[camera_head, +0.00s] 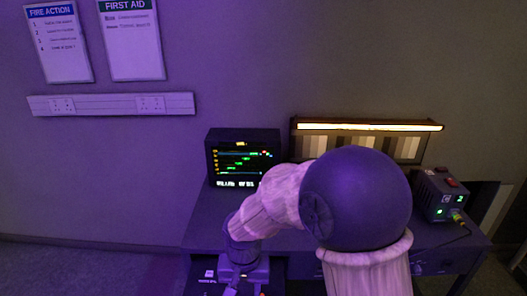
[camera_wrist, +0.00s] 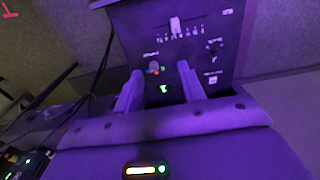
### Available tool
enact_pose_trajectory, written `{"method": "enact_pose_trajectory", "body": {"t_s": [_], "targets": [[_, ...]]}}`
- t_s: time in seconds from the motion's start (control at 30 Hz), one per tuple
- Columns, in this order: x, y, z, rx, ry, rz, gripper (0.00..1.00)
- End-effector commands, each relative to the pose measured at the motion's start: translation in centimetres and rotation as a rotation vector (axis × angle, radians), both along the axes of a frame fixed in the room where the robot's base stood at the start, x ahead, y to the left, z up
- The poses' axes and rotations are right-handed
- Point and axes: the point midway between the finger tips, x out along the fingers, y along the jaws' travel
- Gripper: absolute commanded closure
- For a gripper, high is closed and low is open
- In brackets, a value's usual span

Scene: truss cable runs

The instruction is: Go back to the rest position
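My gripper (camera_wrist: 159,70) shows in the wrist view with its two fingers apart and nothing held between them. The fingers point at a dark control panel (camera_wrist: 215,55) with a pale slider cap (camera_wrist: 175,25) on a marked scale, small knobs and a lit green mark. I cannot tell whether the fingertips touch the panel. In the head view my arm reaches left and down from the right, and my gripper (camera_head: 240,272) is at the bottom, low in front of the desk (camera_head: 200,232). Its fingers are hard to make out there.
On the desk stand a monitor (camera_head: 243,158) with coloured bars, a lit lamp bar (camera_head: 370,127) over a striped chart, and a small box (camera_head: 440,192) with red switches and a plugged cable. Dark cables (camera_wrist: 65,80) run left of the panel.

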Motion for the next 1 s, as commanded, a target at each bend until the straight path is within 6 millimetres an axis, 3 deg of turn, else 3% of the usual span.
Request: {"method": "enact_pose_trajectory", "body": {"t_s": [0.03,0.2,0.3,0.4,0.53,1.0], "targets": [[0.2,-2.6,2.2,0.005,-0.019,-0.014,0.60],[-1.2,-11.8,7.0,0.012,-0.099,-0.019,0.60],[-3.1,-16.5,9.2,0.005,-0.149,-0.021,0.60],[-4.8,-19.4,10.3,-0.005,-0.181,-0.019,0.60],[-5.8,-20.7,10.5,-0.014,-0.199,-0.013,0.60],[-5.7,-20.7,10.4,-0.013,-0.199,-0.010,0.60]]}}
